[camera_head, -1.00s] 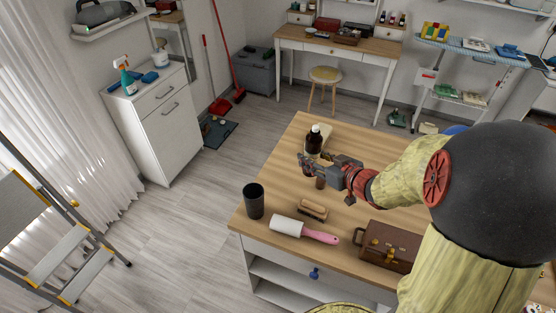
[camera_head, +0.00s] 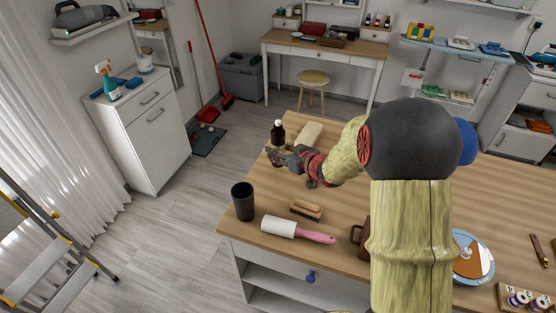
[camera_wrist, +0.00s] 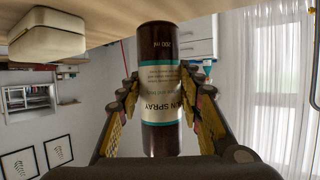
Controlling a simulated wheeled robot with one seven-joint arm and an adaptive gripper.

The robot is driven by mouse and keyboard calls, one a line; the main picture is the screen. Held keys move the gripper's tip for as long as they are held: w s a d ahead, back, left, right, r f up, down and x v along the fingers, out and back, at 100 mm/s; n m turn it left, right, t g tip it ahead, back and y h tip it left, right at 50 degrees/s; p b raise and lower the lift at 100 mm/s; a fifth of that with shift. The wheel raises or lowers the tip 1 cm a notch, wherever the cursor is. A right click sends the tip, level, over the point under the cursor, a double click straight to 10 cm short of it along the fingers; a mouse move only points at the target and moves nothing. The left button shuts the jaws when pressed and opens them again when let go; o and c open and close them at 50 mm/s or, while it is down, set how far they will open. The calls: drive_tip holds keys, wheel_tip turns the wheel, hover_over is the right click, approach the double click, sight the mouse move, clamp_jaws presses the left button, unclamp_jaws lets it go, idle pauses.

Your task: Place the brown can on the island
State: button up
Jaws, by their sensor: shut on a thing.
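The brown can (camera_head: 277,131), a dark cylinder with a small pale top, is upright near the far left edge of the wooden-topped island (camera_head: 345,212). In the wrist view the can (camera_wrist: 161,100) shows a pale label reading "SPRAY" and appears upside down. My gripper (camera_head: 277,157) is shut on the can, with one finger on each side of it. The can's base in the wrist view lies close to the island top (camera_wrist: 105,28). I cannot tell whether it touches. My gripper hides the can's lower part in the head view.
A cream box (camera_head: 308,134) lies just right of the can. A black cup (camera_head: 243,202), a brush (camera_head: 306,210) and a lint roller (camera_head: 282,227) lie nearer. A brown case (camera_head: 358,236) is partly hidden by my arm. Bare wood shows between the gripper and cup.

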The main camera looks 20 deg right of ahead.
drive_tip(key=shift+w+f+b, duration=0.2)
drive_tip(key=shift+f+b, duration=0.4)
drive_tip(key=shift+f, duration=1.2)
drive_tip(key=shift+f, duration=0.1)
drive_tip(key=o, duration=1.3)
drive_tip(key=shift+f, duration=0.1)
drive_tip(key=shift+c, duration=0.2)
drive_tip(key=shift+o, duration=0.4)
